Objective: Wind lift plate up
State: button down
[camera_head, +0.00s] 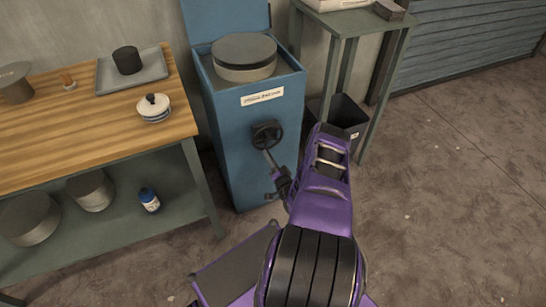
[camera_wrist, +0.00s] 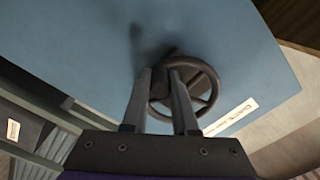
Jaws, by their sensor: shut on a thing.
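A blue cabinet (camera_head: 240,150) stands in the middle of the head view, with a round grey lift plate (camera_head: 244,52) at its top, standing above the rim. A dark handwheel (camera_head: 267,133) is on the cabinet's front, below a white label (camera_head: 262,97). The handwheel also shows in the wrist view (camera_wrist: 205,82). My gripper (camera_head: 277,172) reaches to the wheel from below. In the wrist view my gripper's two fingers (camera_wrist: 162,85) are shut on the left part of the wheel. The exact contact is partly hidden behind the fingers.
Left of the cabinet is a wooden-topped bench (camera_head: 70,140) with a grey tray (camera_head: 132,72), a black cylinder (camera_head: 127,60) and a small lidded pot (camera_head: 154,107). A green-grey stand (camera_head: 350,25) and a dark bin (camera_head: 345,115) are to the right. Floor at the right is clear.

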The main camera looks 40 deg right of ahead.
aim_at(255, 146)
jog(key=a+m, duration=0.1)
jog(key=m, duration=0.2)
jog(key=shift+w+a+r+m, duration=0.1)
jog(key=shift+a+r+m, duration=0.3)
jog(key=m, duration=0.1)
jog(key=a+r+m, duration=0.1)
jog(key=m, duration=0.1)
jog(key=shift+w+a+r+m, duration=0.15)
jog(key=shift+w+m, duration=0.05)
jog(key=shift+m, duration=0.1)
jog(key=shift+w+a+r+m, duration=0.15)
jog(key=shift+r+m, duration=0.2)
jog(key=shift+m, duration=0.5)
jog(key=shift+s+a+r+m, duration=0.15)
jog(key=shift+r+m, duration=0.25)
jog(key=shift+m, duration=0.4)
jog(key=shift+w+a+r+m, duration=0.15)
jog(key=shift+r+m, duration=0.2)
jog(key=shift+m, duration=0.5)
jog(key=c, duration=0.7)
grip_release()
jog(key=p+v, duration=0.1)
jog(key=v, duration=1.6)
jog(key=shift+s+a+r, duration=0.1)
jog(key=shift+s+a, duration=0.05)
jog(key=shift+s, duration=0.1)
